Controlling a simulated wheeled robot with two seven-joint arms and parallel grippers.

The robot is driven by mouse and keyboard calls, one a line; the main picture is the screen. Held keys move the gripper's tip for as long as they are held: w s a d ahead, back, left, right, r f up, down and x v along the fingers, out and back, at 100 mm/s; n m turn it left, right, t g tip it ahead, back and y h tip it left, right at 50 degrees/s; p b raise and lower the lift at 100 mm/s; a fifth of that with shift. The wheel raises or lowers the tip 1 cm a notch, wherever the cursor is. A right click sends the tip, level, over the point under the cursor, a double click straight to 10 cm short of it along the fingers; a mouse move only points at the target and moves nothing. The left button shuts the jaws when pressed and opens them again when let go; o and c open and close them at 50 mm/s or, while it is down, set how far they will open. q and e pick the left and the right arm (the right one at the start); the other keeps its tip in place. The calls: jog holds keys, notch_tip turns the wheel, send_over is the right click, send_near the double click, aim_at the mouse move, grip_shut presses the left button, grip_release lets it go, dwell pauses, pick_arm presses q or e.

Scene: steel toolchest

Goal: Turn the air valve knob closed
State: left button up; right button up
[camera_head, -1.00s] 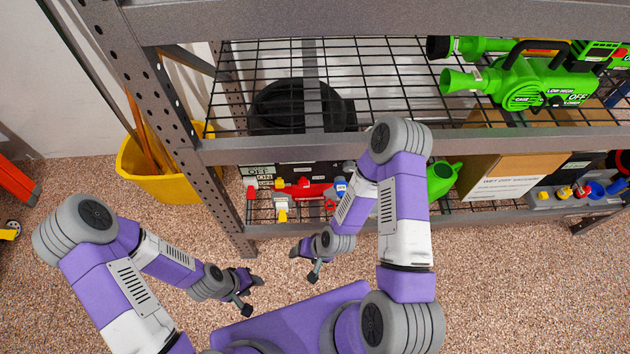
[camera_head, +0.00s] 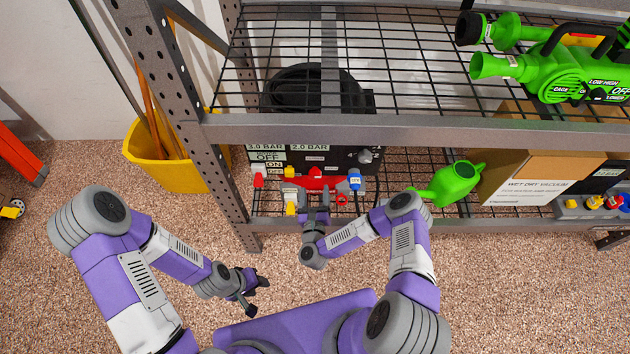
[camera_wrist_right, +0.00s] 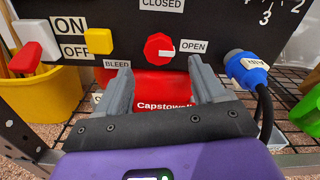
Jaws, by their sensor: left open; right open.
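The red octagonal air valve knob (camera_wrist_right: 159,48) is on the black panel (camera_wrist_right: 215,18). Its white mark points right toward the OPEN label (camera_wrist_right: 193,46); a CLOSED label (camera_wrist_right: 162,4) is above it. In the head view the knob (camera_head: 316,172) is small, on the lower shelf's black unit. My right gripper (camera_wrist_right: 158,72) is open, its two fingers pointing at the panel below and either side of the knob, without visible contact. It also shows in the head view (camera_head: 315,198). My left gripper (camera_head: 258,288) is open and empty over the floor.
A yellow knob (camera_wrist_right: 98,41) and a white-and-red lever (camera_wrist_right: 35,40) are left of the valve. A blue plug with a black cable (camera_wrist_right: 246,68) is at right. A red Capstowe-marked tank (camera_wrist_right: 160,90) lies below. The upper wire shelf (camera_head: 400,60) overhangs.

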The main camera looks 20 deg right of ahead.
aim_at(315, 178)
jog(key=b+x, duration=0.1)
jog(key=x, duration=0.5)
jog(key=shift+s, duration=0.1)
jog(key=c, duration=1.1)
